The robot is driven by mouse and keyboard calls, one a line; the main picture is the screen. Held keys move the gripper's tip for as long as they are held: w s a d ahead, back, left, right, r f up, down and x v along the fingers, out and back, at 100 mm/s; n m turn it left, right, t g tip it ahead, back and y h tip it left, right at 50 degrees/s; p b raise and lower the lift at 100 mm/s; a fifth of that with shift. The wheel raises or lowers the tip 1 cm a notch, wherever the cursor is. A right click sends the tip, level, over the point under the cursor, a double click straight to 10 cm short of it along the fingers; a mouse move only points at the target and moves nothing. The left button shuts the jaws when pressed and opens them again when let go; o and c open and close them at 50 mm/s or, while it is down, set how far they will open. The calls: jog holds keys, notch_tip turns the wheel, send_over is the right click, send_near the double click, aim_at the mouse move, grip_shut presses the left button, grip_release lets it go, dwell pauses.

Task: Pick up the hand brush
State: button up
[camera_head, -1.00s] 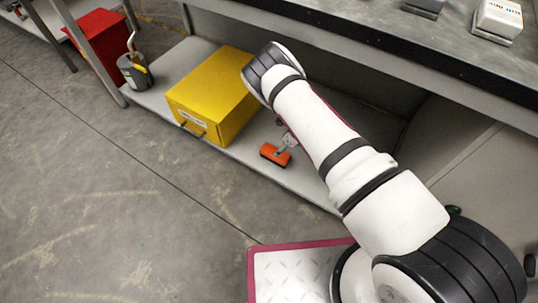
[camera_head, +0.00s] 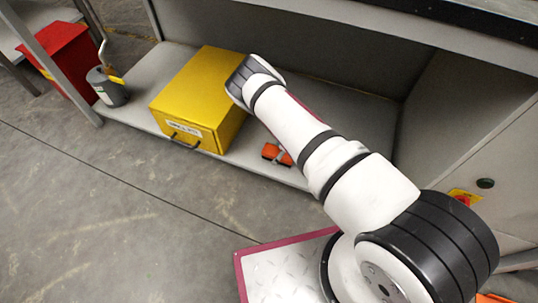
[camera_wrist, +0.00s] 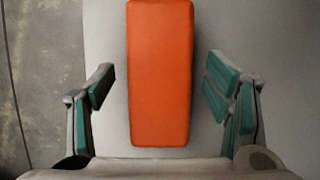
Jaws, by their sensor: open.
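The hand brush (camera_head: 269,152) shows as an orange block on the low shelf, right of the yellow box. In the wrist view its plain orange top (camera_wrist: 160,60) runs lengthwise between my fingers; no bristles show. My gripper (camera_wrist: 160,88) is open, with one teal-padded finger on each side of the brush and a gap to both sides. In the head view my gripper (camera_head: 279,156) is a small grey shape over the brush, partly hidden by my arm. I cannot tell how far the fingertips are above the shelf.
A yellow box (camera_head: 195,95) with a front handle stands close left of the brush. Further left are a grey can (camera_head: 108,93) and a red bin (camera_head: 62,58). The worktop (camera_head: 420,35) overhangs the shelf. The shelf (camera_head: 345,115) is bare behind my arm.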

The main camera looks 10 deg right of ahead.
jog(key=shift+f, duration=0.25)
jog(key=shift+a, duration=0.1)
jog(key=shift+w, duration=0.1)
jog(key=c, duration=1.3)
jog(key=shift+r, duration=0.15)
